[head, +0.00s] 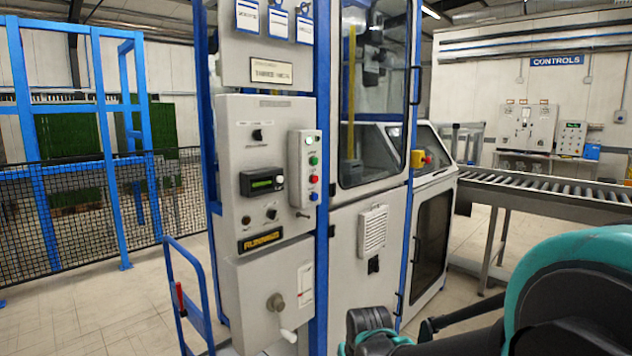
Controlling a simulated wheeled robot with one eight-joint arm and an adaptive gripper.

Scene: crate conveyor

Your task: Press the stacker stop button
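A small pale button box (296,170) is fixed on the right side of the grey control panel (236,130). It carries a green button (313,161), a red button (313,177) and a blue button (314,196) in a column, with a pale lamp or button above them. The labels are too small to read, so I cannot tell which is marked stacker stop. A yellow box with a red button (420,159) sits on the machine to the right. My dark gripper (385,335) is low at the bottom centre, below and right of the box; its fingers are unclear.
A lever (283,315) sticks out low on the cabinet. A blue rail with a red handle (188,300) stands at its left. A mesh fence (90,205) is farther left. A roller conveyor (550,190) runs right. The floor (110,310) at lower left is clear.

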